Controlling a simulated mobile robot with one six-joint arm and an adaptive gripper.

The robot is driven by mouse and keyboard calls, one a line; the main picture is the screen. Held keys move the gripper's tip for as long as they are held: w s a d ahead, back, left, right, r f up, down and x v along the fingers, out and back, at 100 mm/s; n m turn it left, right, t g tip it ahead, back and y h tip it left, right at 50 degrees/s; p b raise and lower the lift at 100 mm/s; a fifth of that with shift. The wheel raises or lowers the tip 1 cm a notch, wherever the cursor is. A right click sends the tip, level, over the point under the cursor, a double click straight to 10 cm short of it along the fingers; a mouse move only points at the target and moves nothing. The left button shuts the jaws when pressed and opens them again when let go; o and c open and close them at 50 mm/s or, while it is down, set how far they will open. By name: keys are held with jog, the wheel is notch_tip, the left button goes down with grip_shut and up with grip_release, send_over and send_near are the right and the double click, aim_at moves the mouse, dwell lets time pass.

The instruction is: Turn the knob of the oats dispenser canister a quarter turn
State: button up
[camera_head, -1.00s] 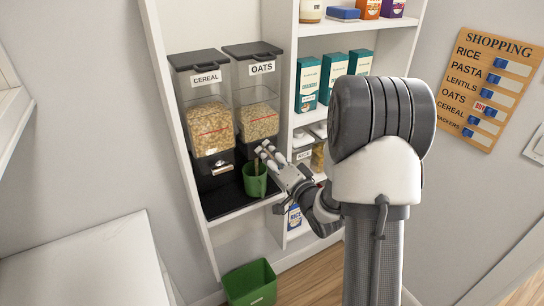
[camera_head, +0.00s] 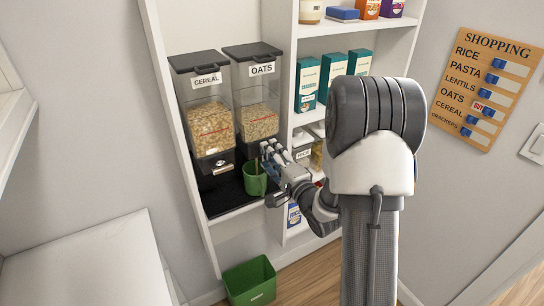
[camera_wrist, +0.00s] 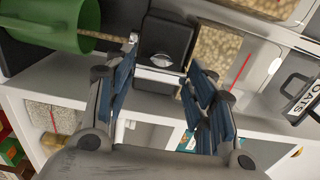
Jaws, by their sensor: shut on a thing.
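The oats dispenser canister (camera_head: 257,108) stands on the shelf at the right of the cereal one, clear-walled with a black lid and OATS label. In the wrist view, its oats (camera_wrist: 213,50) and black base (camera_wrist: 165,38) show, with a silver knob (camera_wrist: 160,61) on the base. My gripper (camera_wrist: 160,68) has its fingers on either side of the knob and is shut on it; the exact contact is hard to see. In the head view my gripper (camera_head: 267,150) is at the canister's lower front. A green cup (camera_head: 255,181) stands below the outlet. A narrow tan column (camera_wrist: 108,37), seemingly oats, runs between outlet and cup.
The cereal dispenser (camera_head: 209,125) stands close on the left. Shelves with teal boxes (camera_head: 308,83) and jars are at the right. A green bin (camera_head: 250,283) stands on the floor below. The shopping board (camera_head: 489,90) hangs on the right wall.

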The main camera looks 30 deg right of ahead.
dwell(0.3)
jog(key=o, duration=1.1)
jog(key=shift+c, duration=0.2)
jog(key=s, duration=0.7)
jog(key=shift+s+d, duration=0.15)
jog(key=shift+s, duration=0.1)
